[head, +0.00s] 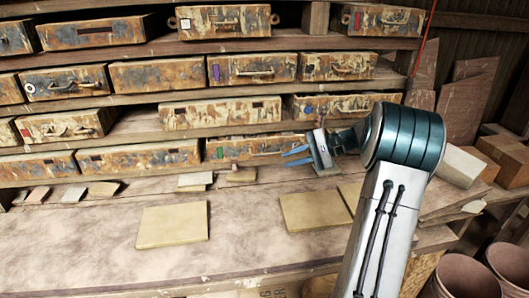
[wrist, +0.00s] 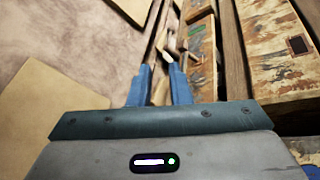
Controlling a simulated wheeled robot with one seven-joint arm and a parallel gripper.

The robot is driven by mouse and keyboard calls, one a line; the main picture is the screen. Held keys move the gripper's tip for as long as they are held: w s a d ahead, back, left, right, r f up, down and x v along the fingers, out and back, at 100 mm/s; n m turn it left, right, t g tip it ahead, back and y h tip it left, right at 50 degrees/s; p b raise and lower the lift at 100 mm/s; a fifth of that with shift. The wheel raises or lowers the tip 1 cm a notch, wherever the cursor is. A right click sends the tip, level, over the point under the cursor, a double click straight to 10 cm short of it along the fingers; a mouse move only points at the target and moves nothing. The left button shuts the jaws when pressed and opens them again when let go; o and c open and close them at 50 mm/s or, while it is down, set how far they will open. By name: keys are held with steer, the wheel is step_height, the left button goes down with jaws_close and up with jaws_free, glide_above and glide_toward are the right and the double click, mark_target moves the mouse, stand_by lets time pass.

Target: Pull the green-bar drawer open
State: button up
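The green-bar drawer (head: 238,151) is in the lowest row in the head view. It has a weathered, paint-flaked front, a small green mark near its left end and a bar handle. Its right part is close to my gripper. It looks shut. In the wrist view the drawer front (wrist: 202,50) with a green mark runs along the top, and its handle (wrist: 174,47) lies just ahead of the fingertips. My gripper (head: 288,157) is open with its blue fingers pointing at the drawer; nothing shows clearly between them. I cannot tell whether the fingers touch the handle.
Other worn drawers (head: 142,157) fill the shelves around it. The workbench (head: 100,240) below holds yellow tiles (head: 172,225) and several small tile pieces. Boxes (head: 505,158) and buckets (head: 465,278) stand at the right. The bench in front of the drawer is mostly flat and low.

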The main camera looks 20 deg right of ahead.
mark_target(269, 154)
steer(key=w+d+m+t+y, duration=0.1)
steer(key=d+t, duration=0.1)
steer(key=d, duration=0.4)
steer(key=p+x, duration=0.1)
steer(key=x, duration=0.8)
steer(key=p+x, duration=0.1)
steer(key=x, duration=0.3)
steer(key=shift+w+a+r+p, duration=0.25)
steer(key=shift+w+r+p, duration=0.05)
steer(key=shift+w+p, duration=0.1)
steer(key=shift+c, duration=0.4)
steer(key=shift+t, duration=0.3)
jaws_close()
